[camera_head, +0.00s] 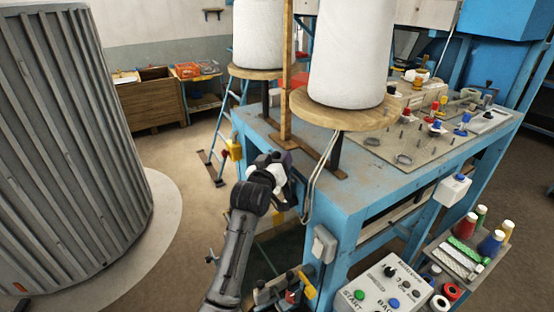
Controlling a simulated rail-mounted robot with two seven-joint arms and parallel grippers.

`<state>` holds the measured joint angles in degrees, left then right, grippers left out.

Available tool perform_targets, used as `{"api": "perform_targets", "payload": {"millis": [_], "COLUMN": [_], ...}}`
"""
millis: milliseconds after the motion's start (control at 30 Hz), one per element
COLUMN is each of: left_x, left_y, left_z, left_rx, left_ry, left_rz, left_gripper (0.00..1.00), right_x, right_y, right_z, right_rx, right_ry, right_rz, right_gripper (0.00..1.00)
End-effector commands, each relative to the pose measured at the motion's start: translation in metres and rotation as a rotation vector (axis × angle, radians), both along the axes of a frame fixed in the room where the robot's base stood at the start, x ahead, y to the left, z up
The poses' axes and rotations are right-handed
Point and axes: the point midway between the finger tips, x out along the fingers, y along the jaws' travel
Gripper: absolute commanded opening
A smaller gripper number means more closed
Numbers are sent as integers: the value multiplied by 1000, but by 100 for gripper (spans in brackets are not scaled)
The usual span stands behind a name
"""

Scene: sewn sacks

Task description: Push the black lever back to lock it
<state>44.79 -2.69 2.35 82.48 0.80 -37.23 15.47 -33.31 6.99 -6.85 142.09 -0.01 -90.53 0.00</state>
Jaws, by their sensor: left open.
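My left arm rises from the bottom middle of the head view. Its gripper (285,187) is at the left side of the blue machine table (372,190), below the tabletop edge. The gripper is open, though its fingers are small and partly hidden by my own wrist. I cannot clearly make out the black lever; it may be hidden behind my wrist and gripper. I cannot tell whether the gripper touches anything. My right gripper is not in view.
Two large white spools (347,55) stand on wooden discs on the table. A ribbed grey cylinder (72,150) fills the left. Open floor lies between.

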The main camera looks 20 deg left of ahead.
Motion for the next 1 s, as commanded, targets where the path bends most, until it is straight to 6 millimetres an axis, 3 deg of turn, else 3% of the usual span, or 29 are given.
{"api": "perform_targets", "payload": {"millis": [267, 833, 1000], "left_x": [1, 1, 0], "left_y": [0, 0, 0], "left_z": [0, 0, 0], "left_rx": [0, 0, 0], "left_ry": [0, 1, 0], "left_rz": [0, 0, 0], "left_gripper": [54, 1, 0], "right_x": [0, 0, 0], "right_y": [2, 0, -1], "right_z": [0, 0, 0], "right_rx": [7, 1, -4], "right_ry": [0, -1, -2], "right_rz": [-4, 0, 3], "right_gripper": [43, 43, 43]}}
